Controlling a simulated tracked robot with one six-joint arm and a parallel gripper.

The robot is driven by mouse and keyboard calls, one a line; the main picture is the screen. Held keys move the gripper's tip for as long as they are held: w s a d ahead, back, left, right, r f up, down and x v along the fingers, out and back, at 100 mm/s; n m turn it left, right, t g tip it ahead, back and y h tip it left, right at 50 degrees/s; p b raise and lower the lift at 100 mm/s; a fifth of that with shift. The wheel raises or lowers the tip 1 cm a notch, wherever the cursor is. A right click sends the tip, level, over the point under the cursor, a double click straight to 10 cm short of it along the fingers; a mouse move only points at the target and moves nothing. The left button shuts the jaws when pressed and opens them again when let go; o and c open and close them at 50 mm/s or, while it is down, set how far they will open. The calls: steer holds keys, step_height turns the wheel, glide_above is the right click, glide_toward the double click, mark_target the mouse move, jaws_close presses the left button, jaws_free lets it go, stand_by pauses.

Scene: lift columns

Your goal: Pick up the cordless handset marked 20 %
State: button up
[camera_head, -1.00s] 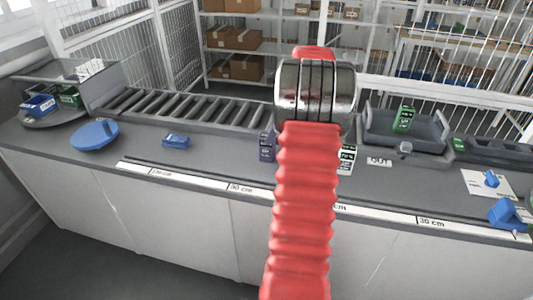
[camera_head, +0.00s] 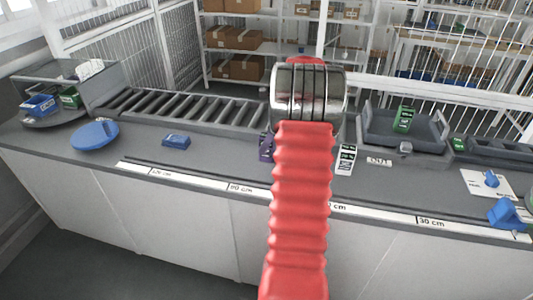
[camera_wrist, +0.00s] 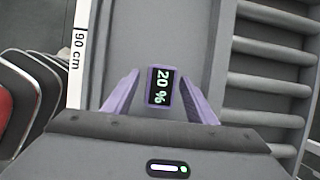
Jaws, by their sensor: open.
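The cordless handset marked 20 % (camera_wrist: 160,87) shows in the wrist view as a small purple-framed block with a dark screen, its label turned sideways. My gripper (camera_wrist: 160,78) is open, with one purple finger on each side of the handset and a visible gap on both sides. I cannot tell how far below the fingertips the handset lies. In the head view my red arm hides most of this spot. A purple shape (camera_head: 266,147) peeks out left of the arm there, probably the handset or a finger.
A black-and-white label block (camera_head: 346,160) stands right of my arm. A grey tray (camera_head: 375,142) holds a green handset (camera_head: 403,119). A roller conveyor (camera_head: 185,107), a blue disc (camera_head: 95,135) and a blue block (camera_head: 176,141) are to the left. A scale strip (camera_head: 200,182) runs along the front edge.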

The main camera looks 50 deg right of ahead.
steer(key=shift+c, duration=0.4)
jaws_close()
stand_by(0.4)
